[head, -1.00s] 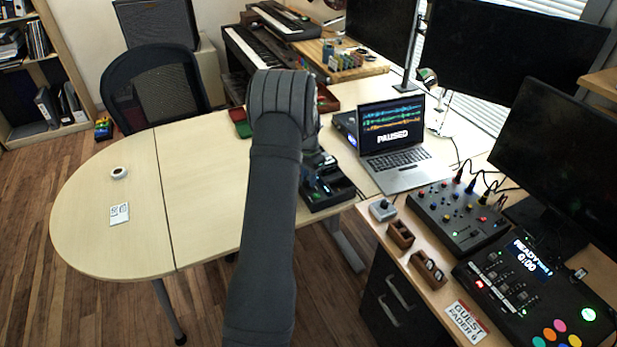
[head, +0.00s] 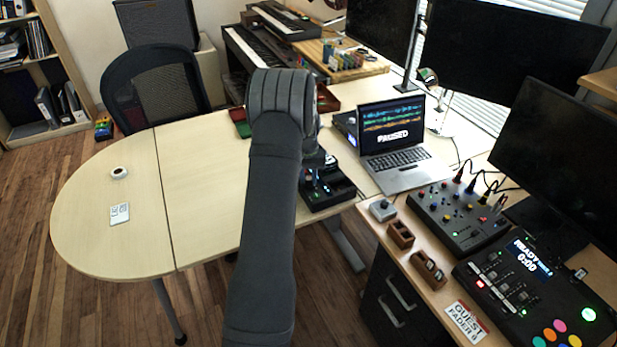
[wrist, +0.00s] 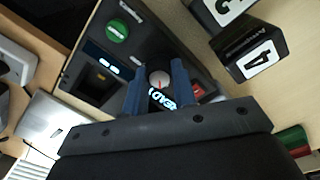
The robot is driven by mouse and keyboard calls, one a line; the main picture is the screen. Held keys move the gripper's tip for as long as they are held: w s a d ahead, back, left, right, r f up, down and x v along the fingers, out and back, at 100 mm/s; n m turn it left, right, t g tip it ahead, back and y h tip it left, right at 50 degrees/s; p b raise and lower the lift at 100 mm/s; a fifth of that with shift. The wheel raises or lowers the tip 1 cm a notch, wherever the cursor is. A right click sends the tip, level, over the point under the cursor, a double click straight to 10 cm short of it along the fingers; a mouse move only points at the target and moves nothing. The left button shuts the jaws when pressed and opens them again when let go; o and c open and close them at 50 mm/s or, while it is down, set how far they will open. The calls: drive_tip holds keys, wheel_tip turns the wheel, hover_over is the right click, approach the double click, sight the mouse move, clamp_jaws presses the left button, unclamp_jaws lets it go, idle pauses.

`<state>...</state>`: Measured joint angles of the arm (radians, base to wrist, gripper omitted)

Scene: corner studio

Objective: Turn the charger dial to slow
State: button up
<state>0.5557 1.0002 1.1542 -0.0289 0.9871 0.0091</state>
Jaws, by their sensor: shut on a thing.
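The charger (head: 343,191) is a black box on the light desk, partly hidden behind my arm in the head view. In the wrist view the charger (wrist: 145,50) shows a green round piece, a small lit blue window and bays. Lit lettering below the dial is partly covered by the fingers. I cannot read the dial's setting labels.
The laptop (head: 398,145) reading PAUSED is to the right.

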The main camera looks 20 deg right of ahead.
idle(0.4)
drive_tip(key=o, duration=1)
wheel_tip(320, 180, up, 17)
drive_tip(key=shift+a+r, duration=0.15)
drive_tip(key=shift+r, duration=0.05)
